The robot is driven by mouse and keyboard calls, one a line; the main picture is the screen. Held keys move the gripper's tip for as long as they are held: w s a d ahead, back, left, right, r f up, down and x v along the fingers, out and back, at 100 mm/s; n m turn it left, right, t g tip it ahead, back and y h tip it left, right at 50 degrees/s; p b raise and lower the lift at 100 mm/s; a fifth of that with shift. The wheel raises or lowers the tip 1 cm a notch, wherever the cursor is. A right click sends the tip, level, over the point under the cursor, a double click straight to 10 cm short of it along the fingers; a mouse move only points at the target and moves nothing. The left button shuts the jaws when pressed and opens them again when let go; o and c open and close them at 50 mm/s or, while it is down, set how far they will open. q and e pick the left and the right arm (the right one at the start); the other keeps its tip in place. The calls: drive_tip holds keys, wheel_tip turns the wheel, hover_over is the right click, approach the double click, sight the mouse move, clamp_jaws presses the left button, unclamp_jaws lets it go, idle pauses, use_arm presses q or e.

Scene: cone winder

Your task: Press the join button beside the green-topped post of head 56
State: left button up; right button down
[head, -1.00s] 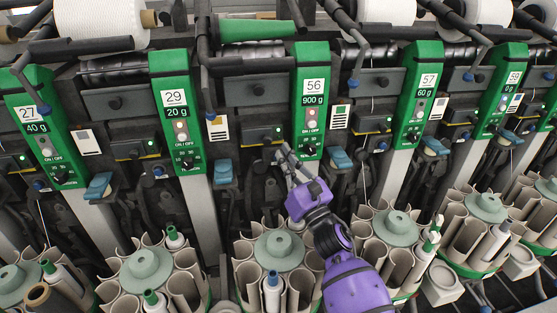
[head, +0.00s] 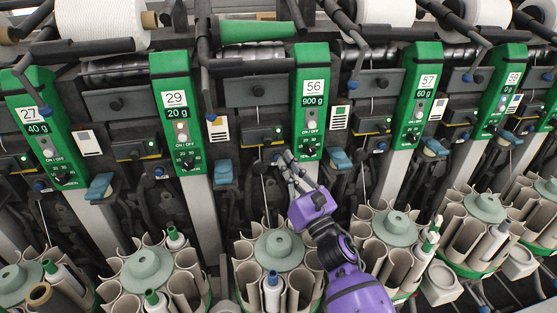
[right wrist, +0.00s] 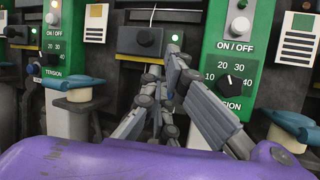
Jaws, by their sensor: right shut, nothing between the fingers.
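The green-topped post of head 56 (head: 311,88) stands right of centre in the head view, labelled 56 and 900 g. Its green panel, with a switch and tension knob, also shows in the right wrist view (right wrist: 236,50). Just left of it is a dark box (head: 252,137) with a small green light. In the right wrist view the box (right wrist: 127,40) bears a round dark button (right wrist: 148,38) beside the lit green light. My right gripper (head: 286,157) is shut and empty, its tips just below the box and left of the post. My left gripper is out of view.
Posts of head 29 (head: 178,110) and head 57 (head: 420,95) stand on either side. A blue lever piece (head: 340,159) sits right of post 56. Below is a round magazine (head: 279,250) of grey tubes. Hanging rods crowd the space above.

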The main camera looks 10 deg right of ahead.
drive_tip(key=s, duration=0.4)
drive_tip(key=shift+r, duration=0.1)
drive_tip(key=shift+w, duration=0.1)
idle(0.5)
